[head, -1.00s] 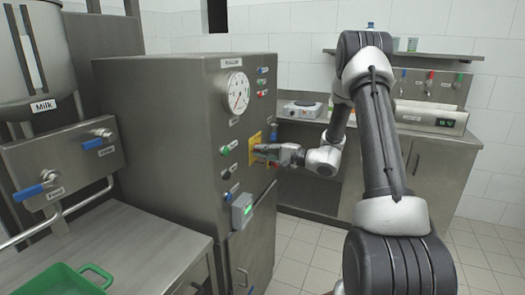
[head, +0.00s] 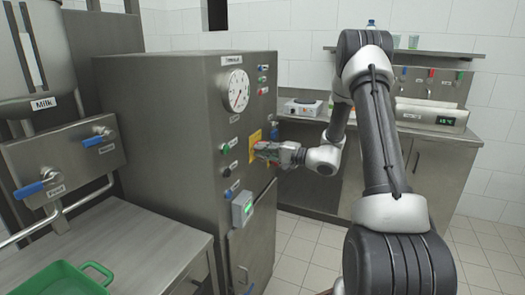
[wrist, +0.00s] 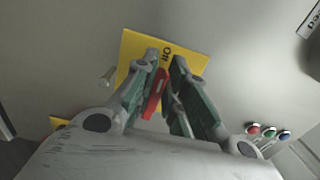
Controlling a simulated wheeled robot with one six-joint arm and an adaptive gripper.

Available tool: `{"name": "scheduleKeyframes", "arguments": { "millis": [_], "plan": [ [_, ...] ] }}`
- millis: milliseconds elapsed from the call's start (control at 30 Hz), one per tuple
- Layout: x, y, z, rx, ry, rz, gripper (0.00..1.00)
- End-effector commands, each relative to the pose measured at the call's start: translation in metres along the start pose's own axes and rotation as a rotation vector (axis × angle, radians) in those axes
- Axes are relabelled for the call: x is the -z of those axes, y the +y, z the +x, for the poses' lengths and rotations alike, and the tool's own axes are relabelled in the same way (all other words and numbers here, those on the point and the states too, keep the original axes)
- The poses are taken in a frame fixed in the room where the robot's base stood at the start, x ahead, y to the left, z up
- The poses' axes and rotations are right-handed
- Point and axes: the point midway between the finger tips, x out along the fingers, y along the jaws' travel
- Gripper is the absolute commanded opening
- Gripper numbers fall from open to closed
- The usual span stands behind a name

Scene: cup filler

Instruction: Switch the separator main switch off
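The separator main switch is a red handle (wrist: 155,92) on a yellow plate (wrist: 192,62) marked "Off" in the wrist view. The yellow plate also shows on the cabinet front in the head view (head: 255,144). My gripper (wrist: 166,62) is at the plate with its two fingers on either side of the red handle. The handle lies against or close to the left finger, and a narrow gap shows between it and the right finger. The fingers are partly open. In the head view my gripper (head: 262,150) hides the handle.
The steel cabinet (head: 160,130) carries a round gauge (head: 236,91), coloured buttons and a small grey box (head: 242,209) below the plate. A counter (head: 430,138) with a hot plate (head: 302,108) stands behind. A green tray (head: 62,280) sits at the lower left.

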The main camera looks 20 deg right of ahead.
Motion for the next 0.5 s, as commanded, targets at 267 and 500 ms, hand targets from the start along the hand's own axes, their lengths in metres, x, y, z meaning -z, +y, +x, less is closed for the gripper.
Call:
{"name": "scheduleKeyframes", "arguments": {
  "millis": [267,500],
  "plan": [
    [-0.0001,0.0003,0.0,0.0,0.0,0.002,0.33],
    [0.0006,-0.0001,-0.0091,0.001,0.001,0.002,0.33]
  ]
}}
